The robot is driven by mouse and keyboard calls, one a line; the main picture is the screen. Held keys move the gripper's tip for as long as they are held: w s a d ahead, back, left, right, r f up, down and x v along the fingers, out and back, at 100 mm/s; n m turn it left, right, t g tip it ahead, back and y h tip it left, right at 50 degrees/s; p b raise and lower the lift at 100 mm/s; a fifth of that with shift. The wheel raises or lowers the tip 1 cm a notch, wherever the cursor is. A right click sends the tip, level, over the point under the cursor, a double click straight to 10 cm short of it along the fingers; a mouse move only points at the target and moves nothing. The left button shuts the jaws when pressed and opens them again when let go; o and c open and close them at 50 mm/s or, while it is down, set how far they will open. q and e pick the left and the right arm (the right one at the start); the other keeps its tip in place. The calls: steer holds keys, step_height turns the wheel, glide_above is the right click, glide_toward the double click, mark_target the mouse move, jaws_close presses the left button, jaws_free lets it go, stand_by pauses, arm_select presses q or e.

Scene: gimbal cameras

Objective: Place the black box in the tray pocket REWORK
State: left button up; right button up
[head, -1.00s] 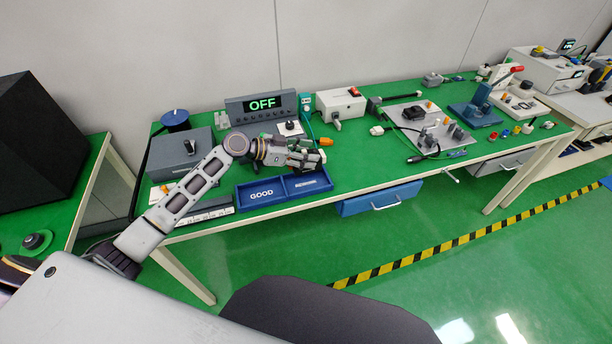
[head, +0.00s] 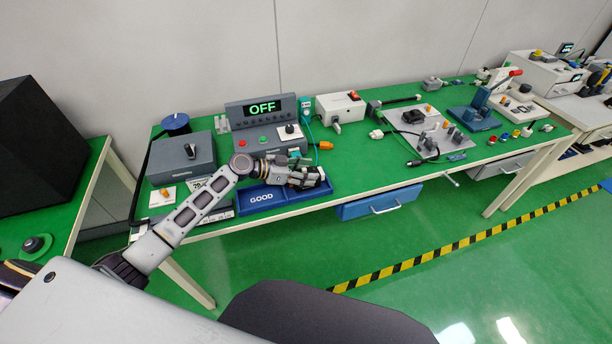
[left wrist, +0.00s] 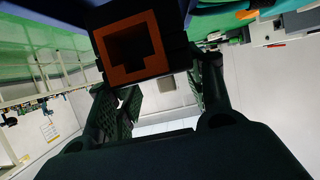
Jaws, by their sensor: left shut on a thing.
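The black box (left wrist: 174,40) shows in the left wrist view, with an orange-framed square opening on its near face. My left gripper (left wrist: 160,90) is shut on it, a finger at each side. In the head view my left gripper (head: 312,178) is low over the right-hand pocket of the blue tray (head: 290,203). The box cannot be made out there. The left-hand pocket is marked GOOD; the right-hand pocket's label is covered by my gripper. I cannot tell whether the box touches the tray floor. My right gripper is not in view.
Behind the tray stands a grey control unit (head: 257,144) below an OFF display (head: 262,109). A grey box with a lever (head: 181,158) is at the left. Green table is clear to the tray's right.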

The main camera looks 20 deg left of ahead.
arm_select(q)
steer(key=shift+f, duration=0.9)
steer(key=shift+f, duration=0.15)
steer(key=o, duration=1.1)
steer(key=shift+v, duration=6.05)
